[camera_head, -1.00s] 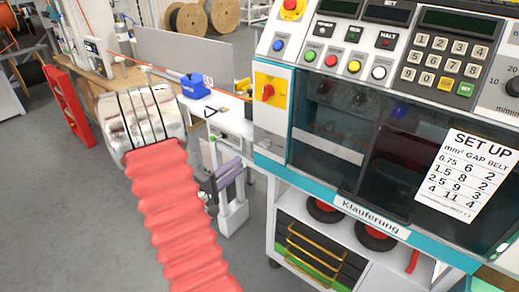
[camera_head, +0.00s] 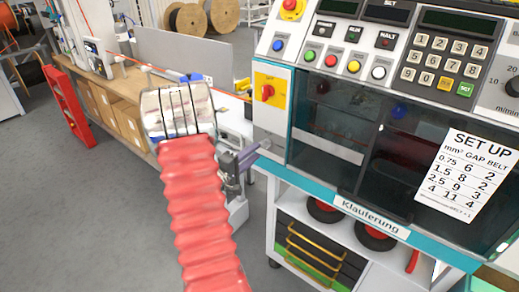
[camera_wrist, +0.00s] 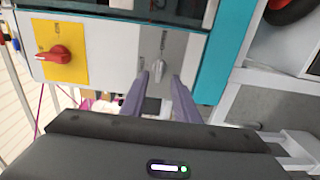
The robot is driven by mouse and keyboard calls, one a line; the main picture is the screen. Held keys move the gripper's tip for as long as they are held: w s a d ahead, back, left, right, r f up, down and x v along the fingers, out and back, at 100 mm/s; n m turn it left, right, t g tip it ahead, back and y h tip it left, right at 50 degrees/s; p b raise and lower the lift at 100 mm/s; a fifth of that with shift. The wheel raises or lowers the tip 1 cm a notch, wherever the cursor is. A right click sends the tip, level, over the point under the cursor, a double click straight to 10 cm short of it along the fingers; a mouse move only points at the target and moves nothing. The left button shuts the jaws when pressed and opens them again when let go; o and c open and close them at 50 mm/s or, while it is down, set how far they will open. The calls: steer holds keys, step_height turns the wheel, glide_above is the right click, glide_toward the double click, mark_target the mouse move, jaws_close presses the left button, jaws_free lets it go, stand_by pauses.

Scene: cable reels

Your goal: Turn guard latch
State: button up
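The guard latch (camera_wrist: 158,69) is a small grey knob on a light grey plate (camera_wrist: 150,45) on the machine's front, seen in the wrist view beside the yellow switch panel. My gripper (camera_wrist: 160,78) is open, with its two purple-grey fingers pointing at the plate. The fingertips lie on either side of the knob in the picture; whether they touch it I cannot tell. In the head view my gripper (camera_head: 254,153) reaches the lower left of the machine front, and the latch is mostly hidden by it there.
A red rotary switch (camera_head: 267,92) on a yellow panel sits just above the latch plate. The dark guard window (camera_head: 330,115) lies to the right. The teal ledge (camera_head: 318,182) runs below, above a cart with yellow-handled drawers (camera_head: 315,255).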

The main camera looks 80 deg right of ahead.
mark_target(265, 144)
steer(key=shift+x, duration=1.95)
jaws_close()
steer(key=shift+s, duration=0.1)
